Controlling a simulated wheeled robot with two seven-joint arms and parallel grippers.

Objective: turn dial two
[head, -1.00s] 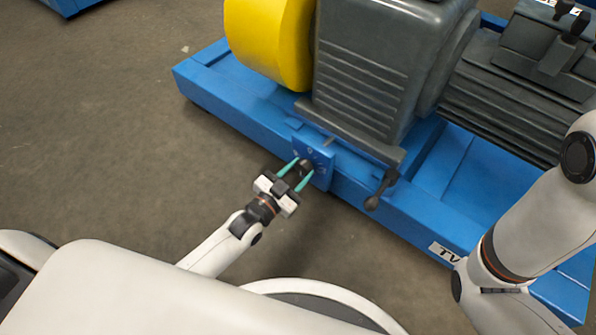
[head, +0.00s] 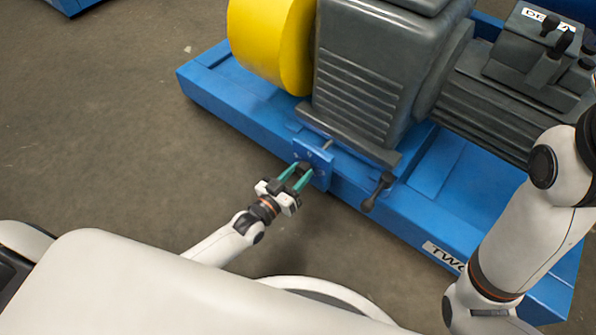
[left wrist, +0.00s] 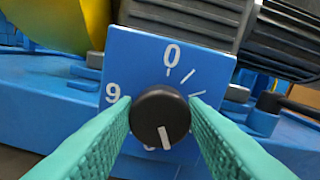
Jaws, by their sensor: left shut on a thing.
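The dial is a round black knob (left wrist: 160,116) with a white pointer line, on a square blue plate (left wrist: 135,62). The plate is fixed to the front of the blue machine base marked TWO (head: 443,257). In the left wrist view the plate shows a 0 at the top, a 9 at the left and white ticks at the upper right; a mark below is mostly hidden. The pointer points down, slightly right. My left gripper (head: 302,168) is shut on the knob, one teal finger on each side. My right gripper is out of view.
A lever with a black knob (head: 370,204) sticks out right of the plate. A grey ribbed housing (head: 355,90) and a yellow guard (head: 268,45) stand above. A box with black levers (head: 530,50) is at the upper right.

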